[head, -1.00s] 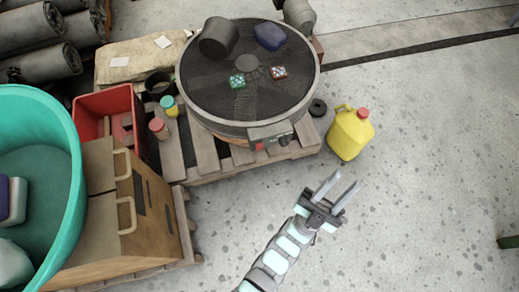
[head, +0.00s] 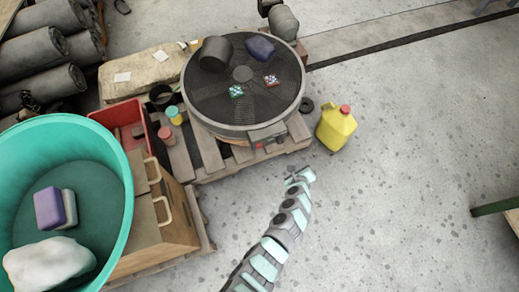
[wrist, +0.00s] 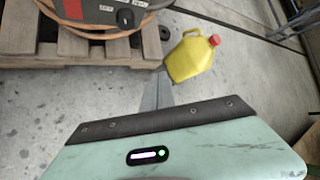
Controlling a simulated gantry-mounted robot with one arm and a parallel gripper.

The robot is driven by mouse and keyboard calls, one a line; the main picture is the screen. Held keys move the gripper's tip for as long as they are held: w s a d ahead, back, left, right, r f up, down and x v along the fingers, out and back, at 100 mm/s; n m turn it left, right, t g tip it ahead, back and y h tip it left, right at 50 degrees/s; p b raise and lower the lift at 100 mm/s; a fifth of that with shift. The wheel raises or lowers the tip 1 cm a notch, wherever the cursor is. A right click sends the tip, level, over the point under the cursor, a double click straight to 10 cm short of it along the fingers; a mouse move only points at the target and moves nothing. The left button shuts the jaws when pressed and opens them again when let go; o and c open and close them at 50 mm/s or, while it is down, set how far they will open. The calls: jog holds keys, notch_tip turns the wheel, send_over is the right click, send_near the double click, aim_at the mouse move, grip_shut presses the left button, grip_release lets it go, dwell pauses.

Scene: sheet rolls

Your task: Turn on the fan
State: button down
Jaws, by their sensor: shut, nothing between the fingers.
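The fan (head: 243,85) lies flat, grille up, on a wooden pallet in the head view. Its control box (head: 267,133) faces the near side. In the wrist view the control box (wrist: 103,14) shows at the top left, with a red part (wrist: 73,9) and a dark round knob (wrist: 125,18) with labels above it. My gripper (head: 294,170) is in front of the pallet, to the lower right of the control box and apart from it. Its fingers (wrist: 158,92) are together and empty in the wrist view.
A yellow jug (head: 336,129) stands right of the pallet (head: 209,152). A cup, a blue item and small dice-like blocks lie on the fan grille. A teal tub (head: 119,205), wooden box and red crate stand left.

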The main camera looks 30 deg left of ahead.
aim_at(259, 146)
jog(key=s+a+r+m+g+y+p, duration=0.2)
jog(key=s+a, duration=0.4)
jog(key=a, duration=0.4)
jog(key=shift+s+m+g+y+p, duration=0.15)
jog(key=shift+m+g+y+p, duration=0.2)
jog(key=shift+g+y, duration=0.65)
jog(key=shift+a+f, duration=0.1)
jog(key=shift+f, duration=0.05)
jog(key=w+a+r+b+x, duration=0.1)
jog(key=r+b+x, duration=0.1)
jog(key=b+x, duration=0.6)
jog(key=x, duration=0.5)
jog(key=shift+w+a, duration=0.25)
jog(key=shift+r, duration=0.1)
